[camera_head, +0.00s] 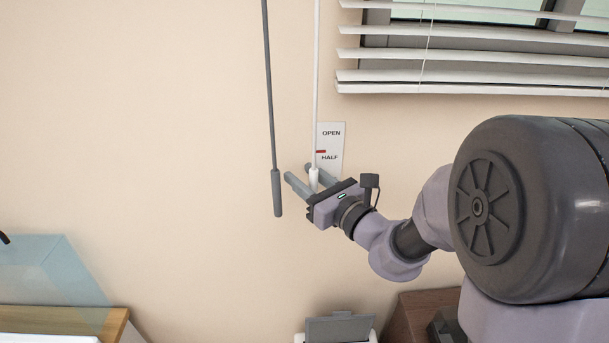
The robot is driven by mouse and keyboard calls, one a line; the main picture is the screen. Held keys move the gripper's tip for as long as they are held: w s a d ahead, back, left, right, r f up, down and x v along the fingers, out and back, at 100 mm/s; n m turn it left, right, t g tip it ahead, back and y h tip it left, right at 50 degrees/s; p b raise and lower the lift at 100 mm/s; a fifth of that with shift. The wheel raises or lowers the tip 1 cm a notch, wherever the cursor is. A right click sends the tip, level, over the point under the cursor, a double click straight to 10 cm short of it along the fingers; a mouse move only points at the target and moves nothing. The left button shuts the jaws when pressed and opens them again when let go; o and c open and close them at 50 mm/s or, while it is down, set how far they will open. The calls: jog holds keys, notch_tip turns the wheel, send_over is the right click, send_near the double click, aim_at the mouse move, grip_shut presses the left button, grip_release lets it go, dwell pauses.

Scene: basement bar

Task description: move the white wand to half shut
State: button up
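The white wand (316,75) hangs straight down the wall left of the window blind (470,55). Its thicker lower end lies between the two grey fingers of my gripper (305,180). The fingers are spread, one on each side of the wand, with room between them. I cannot tell whether either finger touches it. A white label (331,132) on the wall behind reads OPEN at the top and HALF lower down. A red mark (321,151) shows just above HALF. The label's lower part is hidden behind my gripper.
A dark grey wand (270,90) with a thicker handle hangs slightly tilted, close to the left of my fingers. A glass panel (50,268) stands over a wooden edge at lower left. A grey-and-white device (338,329) is below. The wall at left is clear.

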grip_shut()
dwell(1.4)
